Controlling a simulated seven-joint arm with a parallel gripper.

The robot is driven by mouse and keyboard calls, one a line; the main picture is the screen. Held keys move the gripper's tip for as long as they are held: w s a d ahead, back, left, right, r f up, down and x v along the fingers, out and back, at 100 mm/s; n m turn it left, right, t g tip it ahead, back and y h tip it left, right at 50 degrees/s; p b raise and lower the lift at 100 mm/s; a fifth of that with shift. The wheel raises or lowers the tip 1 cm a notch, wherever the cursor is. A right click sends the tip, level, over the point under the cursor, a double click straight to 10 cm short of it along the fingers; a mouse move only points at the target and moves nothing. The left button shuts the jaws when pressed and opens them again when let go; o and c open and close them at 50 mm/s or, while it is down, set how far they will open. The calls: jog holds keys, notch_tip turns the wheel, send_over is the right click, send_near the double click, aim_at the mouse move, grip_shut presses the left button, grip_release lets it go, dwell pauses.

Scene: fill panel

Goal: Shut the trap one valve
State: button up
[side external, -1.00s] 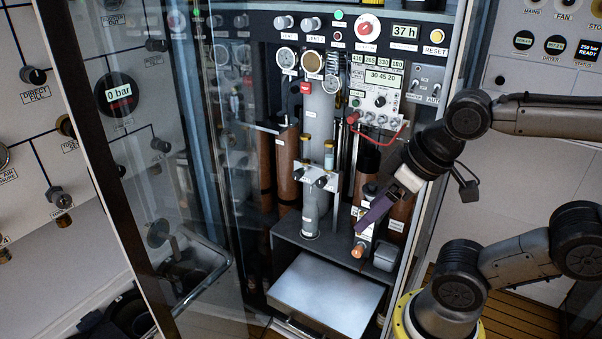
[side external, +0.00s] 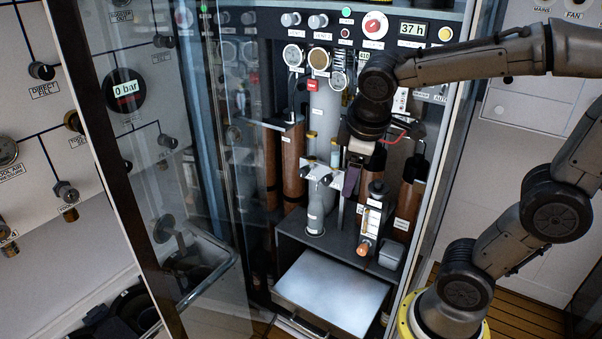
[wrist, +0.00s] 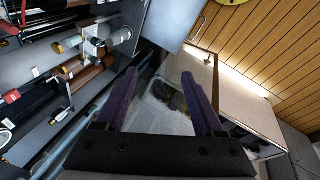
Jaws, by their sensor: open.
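A white bracket (side external: 322,174) on the grey upright column carries two dark knobs, a left one (side external: 306,172) and a right one (side external: 330,181). They look like the trap valves, but their labels are too small to read, so I cannot tell which is trap one. The bracket also shows at the upper left of the wrist view (wrist: 95,46). My gripper (side external: 349,192) points downward just right of the bracket, in front of the cabinet. Its purple fingers are apart with nothing between them in the wrist view (wrist: 158,77).
The glass door (side external: 190,170) stands open on the left, with a metal handle. A grey box (side external: 330,292) juts out below. Gauges and vent knobs (side external: 291,19) line the top.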

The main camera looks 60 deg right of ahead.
jog(key=w+d+f+n+g+h, duration=0.25)
jog(key=w+d+n, duration=0.2)
jog(key=w, duration=0.45)
jog(key=w+d+f+n+g+h, duration=0.1)
jog(key=w+d+f+n+h, duration=0.3)
jog(key=w, duration=0.4)
jog(key=n+h, duration=0.4)
jog(key=n, duration=0.2)
send_near(302, 172)
jog(key=shift+t, duration=0.25)
jog(key=x, duration=0.9)
jog(key=shift+s+d, duration=0.1)
jog(key=shift+d, duration=0.15)
grip_shut()
